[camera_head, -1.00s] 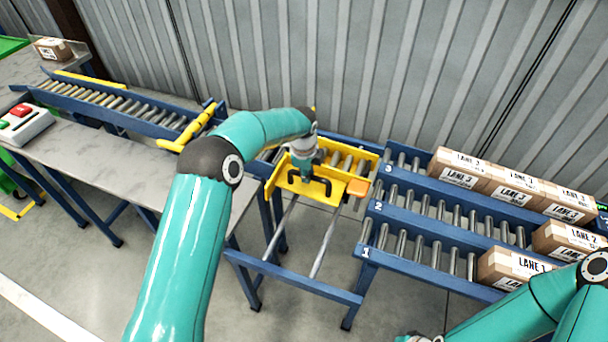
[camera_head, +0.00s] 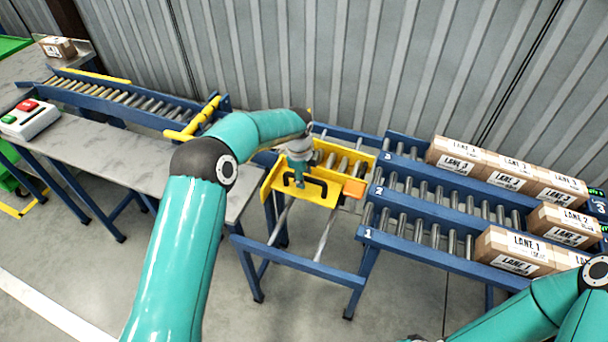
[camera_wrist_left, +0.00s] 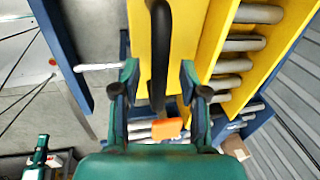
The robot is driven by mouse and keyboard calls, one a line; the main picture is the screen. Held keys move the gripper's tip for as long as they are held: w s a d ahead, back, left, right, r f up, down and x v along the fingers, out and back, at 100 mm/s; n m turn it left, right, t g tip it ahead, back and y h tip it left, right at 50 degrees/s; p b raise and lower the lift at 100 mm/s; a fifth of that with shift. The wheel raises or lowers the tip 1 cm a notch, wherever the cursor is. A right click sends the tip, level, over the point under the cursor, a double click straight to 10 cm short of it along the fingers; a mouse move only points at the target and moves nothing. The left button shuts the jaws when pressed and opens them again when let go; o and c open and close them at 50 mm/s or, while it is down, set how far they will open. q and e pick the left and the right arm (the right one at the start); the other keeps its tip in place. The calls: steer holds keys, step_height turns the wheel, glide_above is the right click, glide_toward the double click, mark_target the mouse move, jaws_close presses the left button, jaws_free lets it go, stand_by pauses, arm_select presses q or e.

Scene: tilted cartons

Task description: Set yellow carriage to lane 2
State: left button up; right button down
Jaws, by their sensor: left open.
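The yellow carriage (camera_head: 330,197) sits on two metal rails between the infeed and the numbered lanes. Its orange block (camera_head: 354,188) is about level with the "2" mark of lane 2 (camera_head: 432,192). A black handle (camera_head: 318,187) stands on its near face. My left gripper (camera_head: 302,182) is at this handle, its fingertips small and partly unclear. In the left wrist view the open fingers (camera_wrist_left: 159,92) stand on either side of the black handle (camera_wrist_left: 159,45), with gaps visible.
Lane 3 (camera_head: 410,142) lies behind and lane 1 (camera_head: 400,240) in front, with labelled cartons at the right ends. A roller infeed (camera_head: 130,103) with a yellow bar (camera_head: 192,122) is at left. A button box (camera_head: 30,118) stands on the grey table. The rails in front of the carriage are clear.

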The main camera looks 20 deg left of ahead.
arm_select(q)
step_height(320, 180, up, 12)
steer(key=s, duration=0.2)
steer(key=shift+s+f, duration=0.15)
steer(key=shift+f, duration=0.05)
stand_by(0.6)
